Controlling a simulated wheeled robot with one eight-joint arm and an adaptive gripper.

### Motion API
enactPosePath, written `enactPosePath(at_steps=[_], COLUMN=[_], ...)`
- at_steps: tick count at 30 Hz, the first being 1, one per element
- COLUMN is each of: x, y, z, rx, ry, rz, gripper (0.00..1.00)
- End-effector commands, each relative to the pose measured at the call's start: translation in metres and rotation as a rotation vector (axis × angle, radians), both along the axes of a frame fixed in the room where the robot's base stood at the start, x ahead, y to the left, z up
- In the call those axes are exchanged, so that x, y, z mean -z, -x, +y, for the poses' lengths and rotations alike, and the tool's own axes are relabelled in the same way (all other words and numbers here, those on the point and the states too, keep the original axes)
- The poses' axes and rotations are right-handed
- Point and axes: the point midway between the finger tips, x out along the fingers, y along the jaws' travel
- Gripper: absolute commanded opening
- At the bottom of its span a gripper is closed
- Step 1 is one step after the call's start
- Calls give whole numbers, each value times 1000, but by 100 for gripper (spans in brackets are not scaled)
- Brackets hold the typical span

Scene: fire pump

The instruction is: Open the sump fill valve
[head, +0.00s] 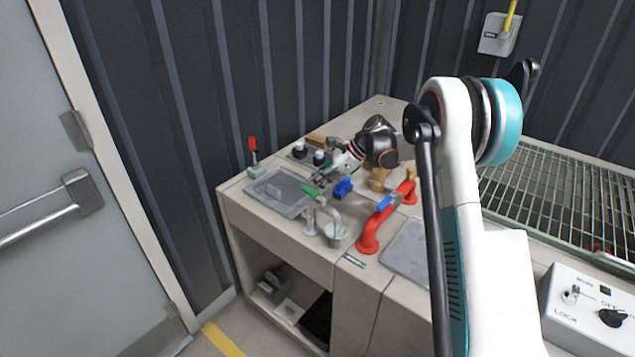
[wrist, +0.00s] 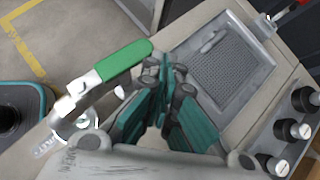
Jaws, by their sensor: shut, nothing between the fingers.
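A valve with a green lever (head: 310,191) sits on a grey metal pipe at the front of the bench in the head view. In the wrist view the green lever (wrist: 125,61) runs from a metal valve body up to the right, its free end close to my fingers. My gripper (wrist: 166,75) is shut and empty, beside the lever's end; I cannot tell whether they touch. In the head view my gripper (head: 332,172) is small, behind the green lever. I cannot read a label naming the sump fill valve.
A grated basin (wrist: 222,66) lies beside my fingers, with black knobs (wrist: 292,129) at the right. A blue handle (head: 343,187), a red pipe (head: 370,236) with a blue lever, and a red lever (head: 252,145) stand nearby. A control box (head: 590,305) is at right.

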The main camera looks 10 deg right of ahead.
Motion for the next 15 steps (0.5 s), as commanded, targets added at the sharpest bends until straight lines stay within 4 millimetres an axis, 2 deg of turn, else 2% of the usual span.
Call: enactPosePath(at_steps=[9, 15], x=[-2, -20], y=[0, 4], z=[-2, -20], rx=[0, 1], ry=[0, 0], rz=[0, 0], gripper=[0, 0])
